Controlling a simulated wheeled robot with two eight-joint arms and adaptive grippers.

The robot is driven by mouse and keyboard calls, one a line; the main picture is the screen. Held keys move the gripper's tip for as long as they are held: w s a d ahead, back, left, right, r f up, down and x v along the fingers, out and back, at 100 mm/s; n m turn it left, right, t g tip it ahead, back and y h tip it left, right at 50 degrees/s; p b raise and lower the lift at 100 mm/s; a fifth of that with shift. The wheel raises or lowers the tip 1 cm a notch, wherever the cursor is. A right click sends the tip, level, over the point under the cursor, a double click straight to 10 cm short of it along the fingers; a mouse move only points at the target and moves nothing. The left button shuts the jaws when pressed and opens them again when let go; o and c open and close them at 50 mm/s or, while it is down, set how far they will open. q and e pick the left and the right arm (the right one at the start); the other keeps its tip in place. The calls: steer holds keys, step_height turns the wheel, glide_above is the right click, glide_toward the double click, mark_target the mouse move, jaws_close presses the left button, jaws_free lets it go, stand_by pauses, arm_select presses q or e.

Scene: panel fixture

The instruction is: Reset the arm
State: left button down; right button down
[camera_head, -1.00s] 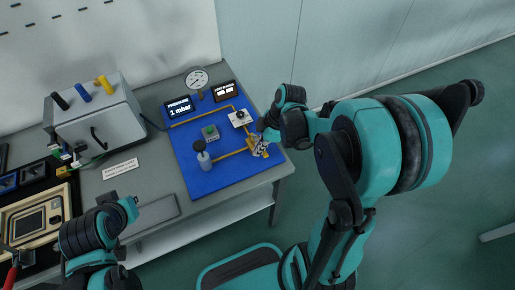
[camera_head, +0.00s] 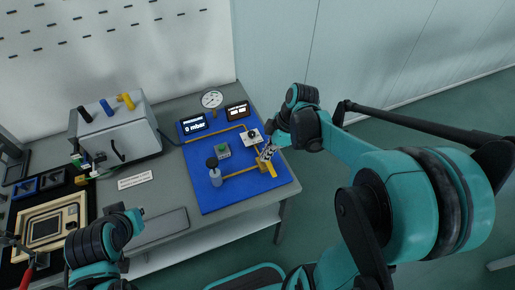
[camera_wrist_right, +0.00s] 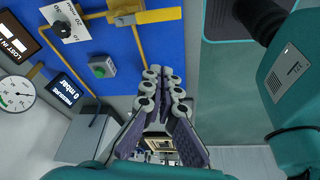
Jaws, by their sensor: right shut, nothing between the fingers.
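My right arm reaches over the right side of the blue panel (camera_head: 205,195). Its gripper (camera_head: 267,153) is close to the yellow valve handle (camera_head: 271,168) at the panel's right edge. In the right wrist view the gripper (camera_wrist_right: 163,85) is shut and empty, with its fingers together. The yellow valve handle (camera_wrist_right: 155,16) lies beyond the fingertips there, apart from them. My left arm (camera_head: 95,240) is folded at the lower left, and its gripper does not show.
The panel carries a pressure display (camera_head: 193,124) reading 0 mbar, a gauge (camera_head: 212,99), a green button (camera_head: 222,149), a knob (camera_head: 252,135) and a black-topped fitting (camera_head: 214,172). A grey box (camera_head: 120,128) stands left. Open floor lies right of the bench (camera_head: 160,190).

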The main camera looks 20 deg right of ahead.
steer(key=shift+d, duration=0.2)
steer(key=s+a+r+m+t+h, duration=0.1)
steer(key=s+r+m+t, duration=0.1)
steer(key=m, duration=0.5)
steer(key=s+a+r+m+t+h+b, duration=0.1)
steer(key=s+a+r+m+t+h, duration=0.1)
steer(key=s+m+t, duration=0.2)
steer(key=s+m, duration=0.2)
steer(key=m, duration=0.1)
steer(key=shift+s+a+r+h, duration=0.25)
steer(key=shift+h, duration=0.05)
stand_by(1.1)
